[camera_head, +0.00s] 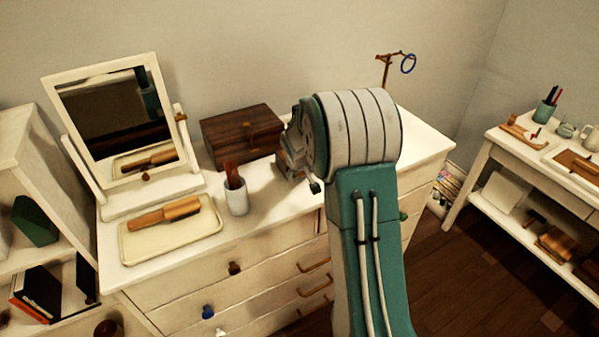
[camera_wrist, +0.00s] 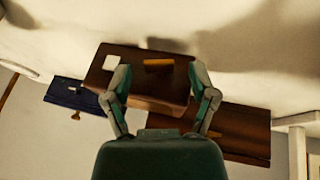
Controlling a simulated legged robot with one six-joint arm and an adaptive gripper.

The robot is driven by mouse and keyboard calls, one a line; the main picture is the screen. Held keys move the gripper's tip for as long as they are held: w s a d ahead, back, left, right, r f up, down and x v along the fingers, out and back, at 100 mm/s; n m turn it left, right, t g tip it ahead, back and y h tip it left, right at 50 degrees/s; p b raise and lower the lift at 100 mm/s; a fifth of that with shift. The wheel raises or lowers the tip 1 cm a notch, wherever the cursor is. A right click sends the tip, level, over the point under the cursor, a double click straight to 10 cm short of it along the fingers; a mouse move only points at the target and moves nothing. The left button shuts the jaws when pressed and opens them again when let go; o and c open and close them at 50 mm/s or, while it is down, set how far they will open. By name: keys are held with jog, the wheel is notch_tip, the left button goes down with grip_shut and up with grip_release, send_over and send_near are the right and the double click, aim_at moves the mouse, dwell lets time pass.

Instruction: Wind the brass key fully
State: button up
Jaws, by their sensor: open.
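In the wrist view, a dark brown wooden box (camera_wrist: 138,88) lies just beyond my gripper (camera_wrist: 160,82). A short brass-coloured bar (camera_wrist: 158,63) shows on this box between my fingertips. It may be the brass key; I cannot tell for sure. My gripper is open, its two fingers spread apart with nothing held between them. I cannot tell whether the fingers touch the box. In the head view, my arm hides this part of the dresser, and the fingers do not show clearly.
A larger wooden box (camera_head: 240,135) stands on the white dresser (camera_head: 265,212), left of my arm. A mirror (camera_head: 115,115), a cup (camera_head: 236,197) and a tray (camera_head: 150,241) stand farther left. A blue ring on a stand (camera_head: 408,64) is behind right. A blue item (camera_wrist: 75,95) shows in the wrist view.

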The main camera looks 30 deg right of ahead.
jog(key=shift+d, duration=0.15)
jog(key=c, duration=0.9)
jog(key=shift+a, duration=0.2)
grip_shut()
jog(key=shift+d+y, duration=0.2)
jog(key=shift+y, duration=0.2)
jog(key=shift+d+m+y, duration=0.15)
jog(key=shift+m+y, duration=0.05)
jog(key=shift+y, duration=0.6)
jog(key=shift+d+m+y, duration=0.15)
jog(key=shift+m+y, duration=0.05)
jog(key=shift+y, duration=0.6)
jog(key=shift+d+f+m+y, duration=0.1)
jog(key=shift+d+m+y, duration=0.15)
jog(key=shift+y, duration=0.9)
jog(key=shift+d+f+m+y, duration=0.1)
jog(key=shift+m+y, duration=0.15)
jog(key=shift+y, duration=0.9)
jog(key=o, duration=0.9)
grip_release()
